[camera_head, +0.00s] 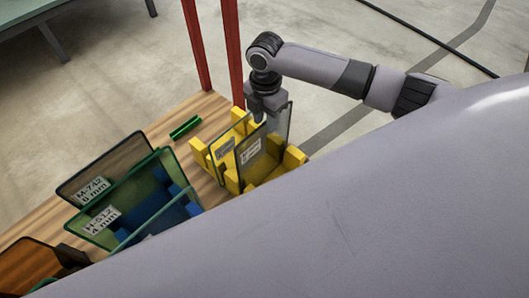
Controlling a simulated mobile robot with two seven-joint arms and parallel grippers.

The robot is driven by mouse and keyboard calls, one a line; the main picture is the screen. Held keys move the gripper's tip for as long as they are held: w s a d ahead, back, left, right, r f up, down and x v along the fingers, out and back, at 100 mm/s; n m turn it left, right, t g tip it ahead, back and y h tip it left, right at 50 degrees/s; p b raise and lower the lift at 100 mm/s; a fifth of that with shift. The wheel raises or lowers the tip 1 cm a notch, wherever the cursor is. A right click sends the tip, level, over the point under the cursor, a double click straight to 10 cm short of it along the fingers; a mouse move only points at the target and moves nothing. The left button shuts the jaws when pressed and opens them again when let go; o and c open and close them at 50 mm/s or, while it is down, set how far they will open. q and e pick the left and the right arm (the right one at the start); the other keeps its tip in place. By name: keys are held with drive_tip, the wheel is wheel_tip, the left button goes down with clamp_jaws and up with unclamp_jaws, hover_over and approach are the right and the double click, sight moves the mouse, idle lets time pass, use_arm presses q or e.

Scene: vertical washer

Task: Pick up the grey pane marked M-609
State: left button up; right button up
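A grey see-through pane (275,143) stands in the yellow rack (261,175) on the wooden bench. Its white label is too small to read, so I cannot confirm M-609. Another pane (222,160) with a pale label stands just left of it in the same rack. My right gripper (261,117) points down at the top edges of these panes. Its fingertips are small and partly lost against the panes, so I cannot tell whether it grips one. My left gripper is out of view.
A small green bar (185,128) lies behind. Red posts (231,50) rise behind the yellow rack.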

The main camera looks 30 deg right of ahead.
sight(265, 126)
drive_tip(key=shift+f, duration=1.55)
clamp_jaws()
drive_tip(key=shift+w+r, duration=0.1)
drive_tip(key=shift+r, duration=0.1)
